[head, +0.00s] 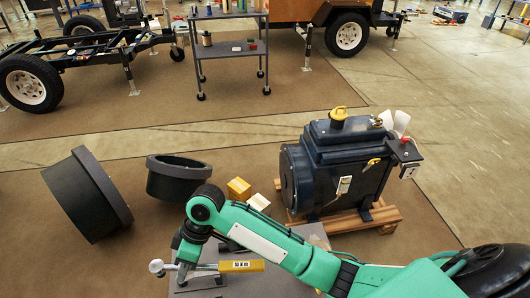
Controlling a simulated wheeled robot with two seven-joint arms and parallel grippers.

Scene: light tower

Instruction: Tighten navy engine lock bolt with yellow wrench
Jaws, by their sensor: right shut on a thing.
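The navy engine (322,170) stands upright on a wooden pallet (385,215) right of the centre. It has a yellow cap on top and small yellow and white parts on its near side. I cannot tell which part is the lock bolt. My right gripper (188,270) hangs at the lower left of the engine, apart from it. It is shut on the yellow wrench (240,266), whose yellow handle sticks out to the right and whose silver end points left. The fingertips are small and partly hidden. My left gripper is out of view.
Two large dark rings (88,194) (178,176) stand on the brown mat, left of the engine. Small yellow and cream boxes (239,189) lie between them and the engine. A grey cart (230,50) and trailers are farther back. The floor behind the engine is clear.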

